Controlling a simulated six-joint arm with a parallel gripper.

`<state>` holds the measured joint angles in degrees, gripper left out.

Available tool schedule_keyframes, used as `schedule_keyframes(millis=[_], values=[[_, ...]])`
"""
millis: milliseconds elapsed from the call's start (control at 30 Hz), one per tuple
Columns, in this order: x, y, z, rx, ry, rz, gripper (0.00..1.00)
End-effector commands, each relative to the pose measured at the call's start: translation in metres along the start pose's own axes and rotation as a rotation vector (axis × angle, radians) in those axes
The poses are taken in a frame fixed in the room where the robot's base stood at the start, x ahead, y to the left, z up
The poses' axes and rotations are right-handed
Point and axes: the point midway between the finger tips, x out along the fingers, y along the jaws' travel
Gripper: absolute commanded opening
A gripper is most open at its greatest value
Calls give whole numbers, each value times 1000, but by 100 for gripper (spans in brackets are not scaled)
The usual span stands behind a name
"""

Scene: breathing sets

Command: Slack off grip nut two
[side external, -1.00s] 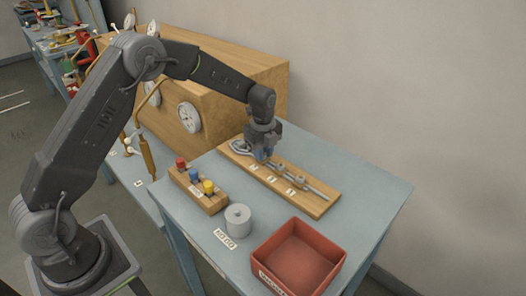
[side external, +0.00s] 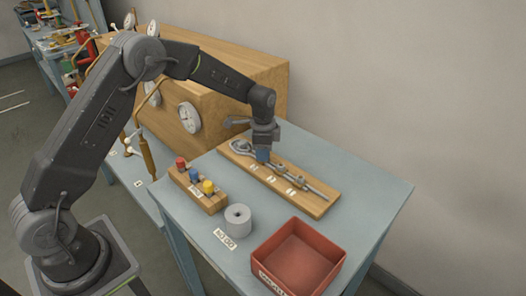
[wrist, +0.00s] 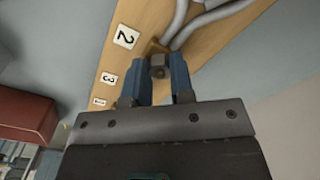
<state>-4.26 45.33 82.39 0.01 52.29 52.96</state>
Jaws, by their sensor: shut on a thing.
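The wooden board (side external: 315,205) lies on the table with a grey clamp rod (side external: 318,189) along it and several small nuts. My gripper (side external: 262,157) points down over the board's left half. The label 3 (wrist: 109,78) lies further along the board. The fingers hide part of the rod and the other nuts in the wrist view.
A wooden block (side external: 211,205) with red, blue and yellow knobs stands left of the board. A grey cylinder (side external: 238,222) and an open red tray (side external: 300,255) stand in front. A large wooden box (side external: 225,85) with gauges rises behind. The table's right side is clear.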

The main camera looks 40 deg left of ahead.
Motion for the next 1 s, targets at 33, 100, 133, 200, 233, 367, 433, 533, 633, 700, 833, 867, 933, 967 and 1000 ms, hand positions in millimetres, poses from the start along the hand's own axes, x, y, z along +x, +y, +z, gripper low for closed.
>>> schedule_keyframes(millis=[33,100,133,200,233,367,433,533,633,700,833,867,933,967,1000], values=[[0,0,0,-45,0,-1,0],[0,0,0,-111,0,-1,0],[0,0,0,-140,0,-1,0],[0,0,0,-206,0,-1,0],[0,0,0,-235,0,-1,0],[0,0,0,-359,1,-1,0],[0,0,0,-425,1,0,0],[0,0,0,-520,1,0,0],[0,0,0,-615,1,0,0],[-1,0,0,-681,1,0,0],[-1,0,0,-805,1,0,0],[-1,0,0,-834,1,0,0],[-1,0,0,-900,1,0,0],[-1,0,0,-929,1,0,0],[-1,0,0,-966,1,0,0]])
